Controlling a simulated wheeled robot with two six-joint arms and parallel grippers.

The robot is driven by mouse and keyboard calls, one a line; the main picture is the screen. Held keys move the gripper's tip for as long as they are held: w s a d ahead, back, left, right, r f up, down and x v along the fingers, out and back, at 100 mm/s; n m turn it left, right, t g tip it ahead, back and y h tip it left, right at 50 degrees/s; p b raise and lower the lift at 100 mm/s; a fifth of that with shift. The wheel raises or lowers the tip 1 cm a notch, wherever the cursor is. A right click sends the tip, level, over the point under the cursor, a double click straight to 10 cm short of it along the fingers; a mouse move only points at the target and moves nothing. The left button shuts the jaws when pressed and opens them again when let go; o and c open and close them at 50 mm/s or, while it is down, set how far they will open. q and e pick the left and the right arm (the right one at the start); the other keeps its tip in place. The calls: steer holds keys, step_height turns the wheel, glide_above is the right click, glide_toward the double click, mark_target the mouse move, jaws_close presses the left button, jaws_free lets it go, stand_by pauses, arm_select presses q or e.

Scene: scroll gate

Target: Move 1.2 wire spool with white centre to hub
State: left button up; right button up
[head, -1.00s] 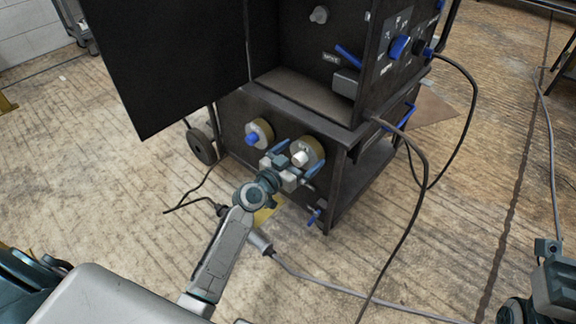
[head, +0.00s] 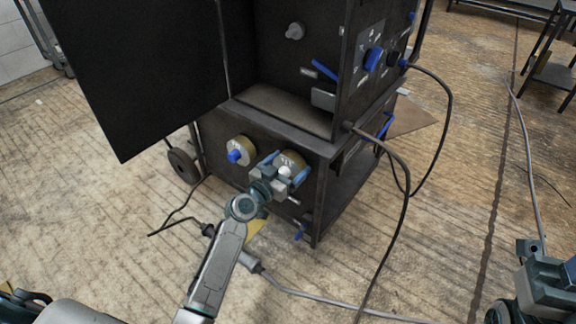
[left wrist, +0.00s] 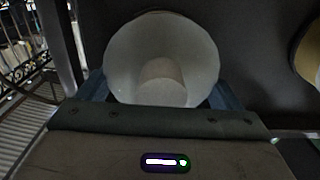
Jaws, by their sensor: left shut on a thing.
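The wire spool with white centre (head: 292,156) is on the front of the dark cabinet's lower part, at the right of the pair. Its white centre faces me. My left gripper (head: 284,169) is shut on this spool, with a blue finger on each side. In the left wrist view the pale round centre (left wrist: 162,60) fills the space between the fingers. I cannot tell whether the spool still sits on its peg. A grey round peg (head: 295,31), perhaps the hub, shows bare inside the upper compartment. My right gripper (head: 530,248) shows partly at the lower right; its jaws are unclear.
A second spool with a blue centre (head: 240,150) hangs left of the held one. The big black door (head: 130,75) stands open at the left. Blue levers and a knob (head: 373,59) stick out from the cabinet. Black cables hang at the right and lie on the floor.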

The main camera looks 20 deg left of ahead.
arm_select(q)
steer(key=c, duration=0.4)
steer(key=shift+r, duration=0.15)
steer(key=shift+c, duration=0.7)
steer(key=shift+s+a, duration=0.1)
steer(key=shift+s, duration=0.05)
steer(key=v, duration=0.7)
steer(key=shift+s, duration=0.2)
stand_by(1.1)
steer(key=shift+s+a, duration=0.1)
steer(key=shift+s, duration=0.05)
